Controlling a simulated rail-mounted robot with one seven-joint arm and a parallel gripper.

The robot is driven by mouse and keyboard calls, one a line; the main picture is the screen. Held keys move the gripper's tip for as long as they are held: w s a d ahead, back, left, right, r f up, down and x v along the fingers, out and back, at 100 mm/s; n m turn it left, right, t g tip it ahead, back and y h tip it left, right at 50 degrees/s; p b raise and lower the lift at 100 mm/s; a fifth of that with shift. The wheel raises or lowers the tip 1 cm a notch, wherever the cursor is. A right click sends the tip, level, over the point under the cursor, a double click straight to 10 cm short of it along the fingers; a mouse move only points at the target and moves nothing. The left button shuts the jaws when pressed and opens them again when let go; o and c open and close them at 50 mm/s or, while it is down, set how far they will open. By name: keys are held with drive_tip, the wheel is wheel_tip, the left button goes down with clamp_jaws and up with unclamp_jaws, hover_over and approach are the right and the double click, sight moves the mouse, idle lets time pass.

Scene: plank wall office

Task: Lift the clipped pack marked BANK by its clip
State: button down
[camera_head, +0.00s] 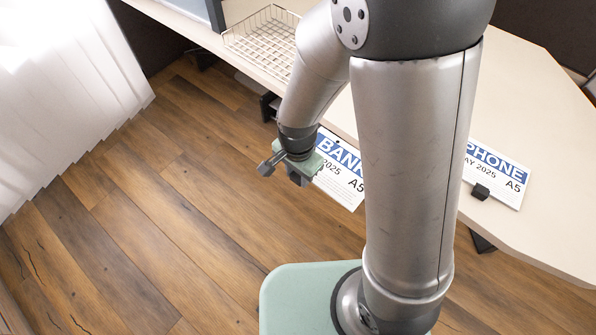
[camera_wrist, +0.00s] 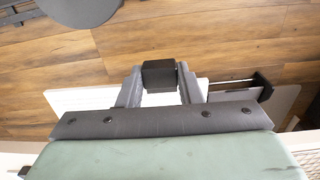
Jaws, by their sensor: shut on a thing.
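The pack marked BANK (camera_head: 342,168) is a white sheet stack with a blue band, partly hidden behind my arm in the head view. Its lower part shows against the floor, out past the desk edge; I cannot tell whether any of it rests on the desk. My gripper (camera_head: 291,172) is at its left end. In the wrist view my gripper (camera_wrist: 160,84) is shut with its two grey fingers on either side of a black clip (camera_wrist: 159,73). A white edge of the pack (camera_wrist: 78,99) shows beside the fingers.
A pale desk (camera_head: 545,130) runs behind my arm. A pack marked PHONE (camera_head: 500,175) with a black clip (camera_head: 481,192) lies near its front edge at right. A wire basket (camera_head: 262,38) stands at the back. The wooden floor (camera_head: 170,210) at left is open, beside a white curtain (camera_head: 65,85).

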drive_tip(key=shift+r+p, duration=2.75)
drive_tip(key=shift+r, duration=0.7)
drive_tip(key=shift+w, duration=0.1)
